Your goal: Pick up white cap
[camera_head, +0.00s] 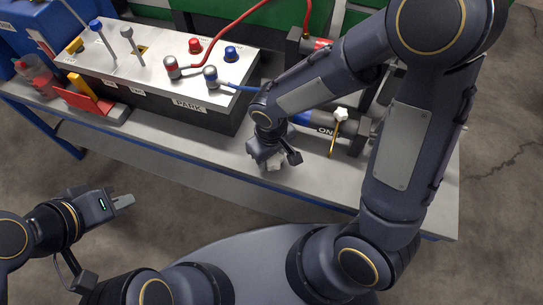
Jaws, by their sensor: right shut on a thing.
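My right gripper (274,164) points down at the front part of the grey bench top, right of the black and white box. It is shut on a small pale thing between its fingers, which looks like the white cap; the fingers hide most of it, and I cannot tell whether it touches the bench. A white star-shaped knob (341,114) sits on top of a yellow lever to the right of this gripper. My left gripper (123,201) is over the floor, in front of the bench and away from it; I cannot tell how far its fingers are apart.
The grey bench (215,155) carries a "PARK" box (190,104) with levers and red and blue knobs. A cylinder (318,121) marked "ON" lies behind my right gripper. Red and blue hoses run nearby. A red holder (90,100) stands at the left. Bare floor lies in front.

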